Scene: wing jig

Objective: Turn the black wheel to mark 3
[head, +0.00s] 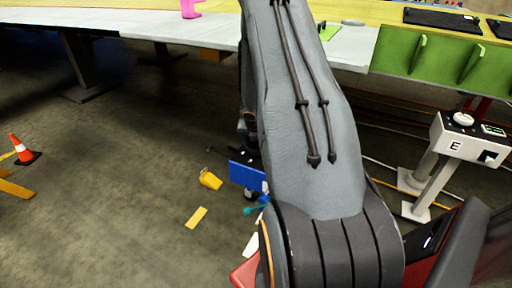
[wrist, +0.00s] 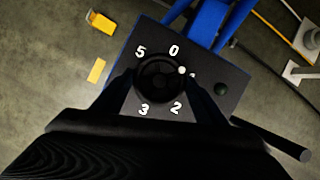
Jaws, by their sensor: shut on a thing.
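The black wheel (wrist: 158,88) sits on a dark panel (wrist: 225,72) in the wrist view, with a ring of white numbers around it. The marks 5, 0, 2 and 3 are readable; a mark at the right is mostly covered, and the left side is hidden by a finger. A white dot on the wheel's rim points right and slightly up, near the partly covered mark, clockwise of 0. My gripper (wrist: 162,80) is shut on the wheel, one finger on its left and one on its right. In the head view the wheel is hidden.
The panel is on a blue stand (head: 246,173). A dark round knob (wrist: 221,89) and a black rod (wrist: 272,139) are at the right. Yellow pieces (head: 210,179) lie on the floor. A white pedestal marked E (head: 470,138) stands right; a cone (head: 24,150) stands left.

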